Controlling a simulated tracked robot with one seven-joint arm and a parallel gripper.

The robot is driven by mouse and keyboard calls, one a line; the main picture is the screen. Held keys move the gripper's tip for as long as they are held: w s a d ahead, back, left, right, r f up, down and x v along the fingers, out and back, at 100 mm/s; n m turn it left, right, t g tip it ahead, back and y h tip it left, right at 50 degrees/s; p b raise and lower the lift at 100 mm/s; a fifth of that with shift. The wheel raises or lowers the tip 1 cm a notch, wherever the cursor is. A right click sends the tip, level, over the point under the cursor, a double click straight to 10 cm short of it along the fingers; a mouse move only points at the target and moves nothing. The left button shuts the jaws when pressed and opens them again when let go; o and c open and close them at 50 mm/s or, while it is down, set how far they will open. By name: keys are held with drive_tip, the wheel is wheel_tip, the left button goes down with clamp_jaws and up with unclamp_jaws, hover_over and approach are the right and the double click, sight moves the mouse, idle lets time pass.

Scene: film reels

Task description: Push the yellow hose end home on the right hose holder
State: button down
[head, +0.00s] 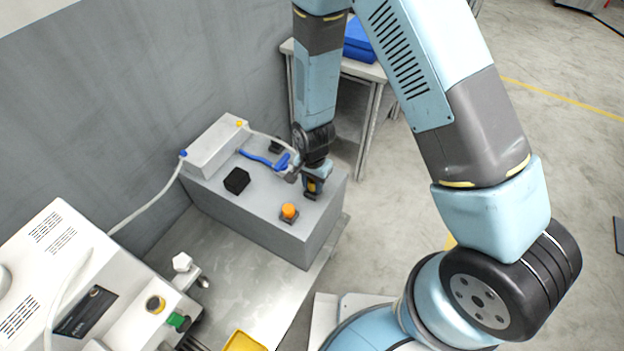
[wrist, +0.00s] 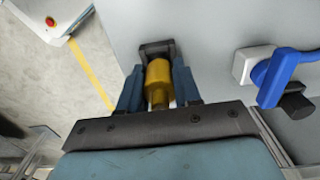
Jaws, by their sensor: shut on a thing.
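My gripper (wrist: 157,76) is shut on the yellow hose end (wrist: 158,92), with one blue finger on each side of it. The far end of the yellow piece meets a black holder (wrist: 155,49) on the grey block. I cannot tell how deep it sits. In the head view my gripper (head: 313,187) points down at the right part of the grey block's top (head: 262,205). The yellow piece shows there only as a small patch between the fingers, and the holder is mostly hidden.
An orange knob on a dark base (head: 289,212) stands close in front of my gripper. A white box (head: 217,146) with a pale hose stands behind. A white machine (head: 45,270) is at lower left.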

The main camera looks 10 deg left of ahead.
drive_tip(key=shift+f, duration=0.35)
drive_tip(key=c, duration=0.7)
unclamp_jaws()
drive_tip(key=shift+f, duration=0.1)
wheel_tip(320, 180, up, 14)
drive_tip(key=shift+f, duration=0.15)
